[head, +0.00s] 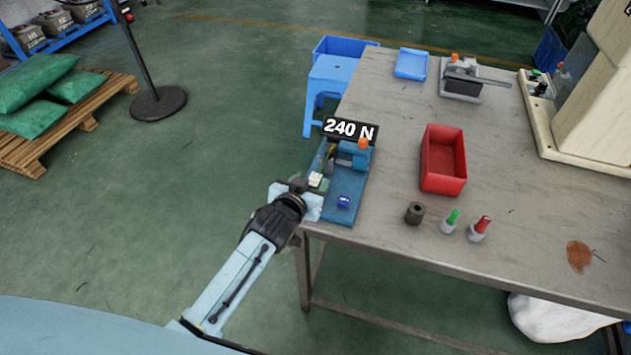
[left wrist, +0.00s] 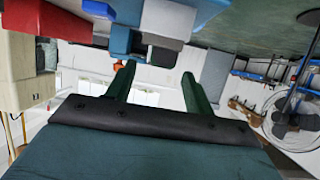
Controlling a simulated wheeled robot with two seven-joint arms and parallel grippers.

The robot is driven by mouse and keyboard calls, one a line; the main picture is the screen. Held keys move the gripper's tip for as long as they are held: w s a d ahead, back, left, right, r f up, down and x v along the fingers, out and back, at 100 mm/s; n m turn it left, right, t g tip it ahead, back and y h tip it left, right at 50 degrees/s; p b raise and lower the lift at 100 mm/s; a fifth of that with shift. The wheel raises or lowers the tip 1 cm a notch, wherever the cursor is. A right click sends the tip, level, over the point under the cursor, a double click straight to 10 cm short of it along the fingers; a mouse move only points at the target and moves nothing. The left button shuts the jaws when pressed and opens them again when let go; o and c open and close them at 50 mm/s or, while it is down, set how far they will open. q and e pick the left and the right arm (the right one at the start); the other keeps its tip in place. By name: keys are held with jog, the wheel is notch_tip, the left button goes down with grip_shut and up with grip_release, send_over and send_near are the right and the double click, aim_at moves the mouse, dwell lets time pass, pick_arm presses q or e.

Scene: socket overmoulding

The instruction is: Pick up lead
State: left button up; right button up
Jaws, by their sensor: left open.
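My left gripper (head: 304,192) is at the near left edge of the blue test fixture (head: 345,190), beside a small white-and-green piece (head: 316,180). In the left wrist view its two dark green fingers (left wrist: 156,78) are spread apart, with no object clearly held between them. Blue and grey blocks show beyond the fingertips. A thin yellowish-green strip (head: 330,157) lies along the fixture's left side. I cannot tell whether it is the lead. No lead can be made out with certainty. My right gripper is not in view.
The fixture has a "240 N" display (head: 348,130) and an orange knob. A red bin (head: 443,160), a dark cylinder (head: 415,213) and green-tipped and red-tipped bottles stand to its right on the grey table (head: 390,120). A blue stool (head: 332,75) is behind.

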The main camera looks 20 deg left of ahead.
aim_at(315, 178)
pick_arm(q)
jog(key=b+x, duration=0.1)
jog(key=x, duration=0.3)
jog(key=shift+w+f, duration=0.15)
jog(key=shift+f, duration=0.15)
jog(key=c, duration=1.1)
